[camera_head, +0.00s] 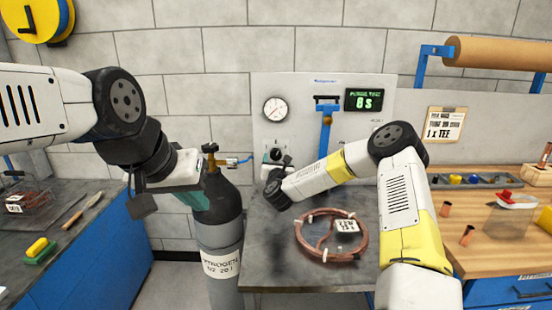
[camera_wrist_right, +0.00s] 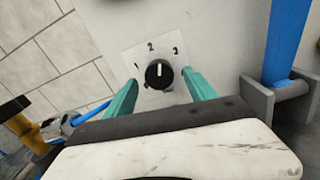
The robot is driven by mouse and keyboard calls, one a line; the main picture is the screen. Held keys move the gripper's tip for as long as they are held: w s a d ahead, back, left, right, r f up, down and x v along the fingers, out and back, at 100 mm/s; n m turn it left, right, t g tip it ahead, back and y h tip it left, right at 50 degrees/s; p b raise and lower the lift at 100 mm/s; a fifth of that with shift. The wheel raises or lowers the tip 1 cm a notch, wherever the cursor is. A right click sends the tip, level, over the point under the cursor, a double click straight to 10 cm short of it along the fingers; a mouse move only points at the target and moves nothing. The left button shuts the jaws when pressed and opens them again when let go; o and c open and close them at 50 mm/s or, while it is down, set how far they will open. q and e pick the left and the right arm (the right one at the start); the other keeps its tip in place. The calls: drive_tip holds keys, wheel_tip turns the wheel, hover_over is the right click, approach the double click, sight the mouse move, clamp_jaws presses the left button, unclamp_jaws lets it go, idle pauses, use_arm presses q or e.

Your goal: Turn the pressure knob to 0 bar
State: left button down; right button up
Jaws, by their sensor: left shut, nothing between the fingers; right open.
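The pressure knob (camera_wrist_right: 158,74) is round and black with a white mark, on a white dial plate (camera_wrist_right: 150,55) showing 1, 2 and 3. Its mark points up, nearest the 2; no 0 is visible. In the head view the knob (camera_head: 275,155) sits low on the grey panel. My right gripper (camera_wrist_right: 160,80) is open, its teal fingers on either side of the knob with visible gaps; whether either touches is unclear. A round gauge (camera_head: 276,109) is above the knob; its reading is too small. My left gripper (camera_head: 193,199) is shut and empty before the gas cylinder.
The nitrogen cylinder (camera_head: 217,215) stands left of the bench (camera_head: 275,258). A copper coil (camera_head: 302,240) lies on that bench below my right arm. A blue holder (camera_head: 326,125) and green display (camera_head: 364,99) are on the panel, right of the knob. Side benches flank both sides.

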sight(276, 154)
drive_tip(key=shift+w, duration=1.15)
drive_tip(key=shift+c, duration=0.3)
drive_tip(key=c, duration=1.3)
drive_tip(key=shift+c, duration=0.2)
